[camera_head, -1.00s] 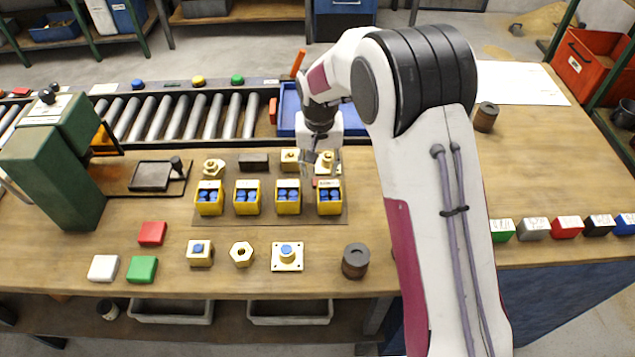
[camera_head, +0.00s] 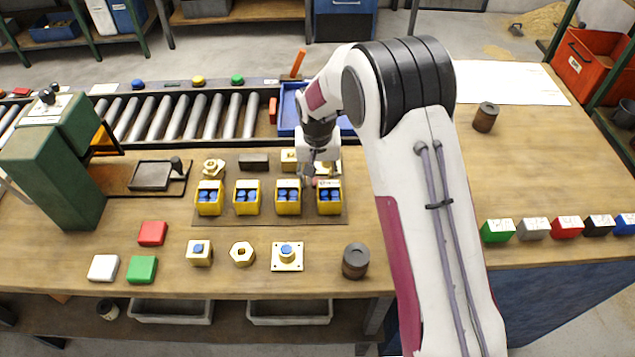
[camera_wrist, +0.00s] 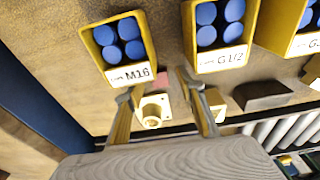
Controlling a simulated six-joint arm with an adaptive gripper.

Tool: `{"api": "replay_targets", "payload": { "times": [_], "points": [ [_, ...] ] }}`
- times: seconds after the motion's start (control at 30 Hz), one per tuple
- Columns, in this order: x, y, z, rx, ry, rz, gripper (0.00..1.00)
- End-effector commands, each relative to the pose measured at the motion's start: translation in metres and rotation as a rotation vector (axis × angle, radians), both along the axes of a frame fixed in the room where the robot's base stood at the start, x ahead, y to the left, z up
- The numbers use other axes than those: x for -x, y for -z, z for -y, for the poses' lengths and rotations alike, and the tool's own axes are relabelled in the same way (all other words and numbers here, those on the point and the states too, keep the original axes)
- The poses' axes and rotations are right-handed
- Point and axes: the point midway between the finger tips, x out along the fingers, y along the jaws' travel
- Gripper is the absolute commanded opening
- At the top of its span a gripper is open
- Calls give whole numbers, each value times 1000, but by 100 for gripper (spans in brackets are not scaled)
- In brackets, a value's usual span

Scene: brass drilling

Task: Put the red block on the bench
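A flat red block (camera_head: 152,233) lies on the wooden bench (camera_head: 330,275) at the left, behind a white block and a green block. A small reddish patch (camera_wrist: 162,80) shows between the M16 and G1/2 bins in the wrist view; most of it is hidden and I cannot tell what it is. My gripper (camera_head: 309,183) is low over the back of the yellow bins. In the wrist view my gripper (camera_wrist: 165,100) has its fingers apart, with a brass flanged part (camera_wrist: 153,109) showing between them. I see nothing held.
Yellow bins (camera_head: 247,198) with blue-topped contents stand in a row on a dark mat. Brass parts (camera_head: 287,256) lie in front, beside a dark cylinder (camera_head: 355,261). A roller conveyor (camera_head: 180,117) runs behind. A red-sided labelled block (camera_head: 567,228) stands in a row at right.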

Motion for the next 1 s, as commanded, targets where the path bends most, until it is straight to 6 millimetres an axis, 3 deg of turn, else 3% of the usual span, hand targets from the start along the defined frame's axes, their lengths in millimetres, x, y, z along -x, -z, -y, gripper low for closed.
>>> {"api": "replay_targets", "payload": {
  "times": [0.03,0.13,0.17,0.63,1.0],
  "points": [
    [0,0,0,0,0,0,28],
    [0,0,0,0,0,0,3],
    [0,0,0,0,0,0,0],
    [0,-5,0,0,0,1,0],
    [-1,-48,0,-1,0,3,0]
  ]
}}
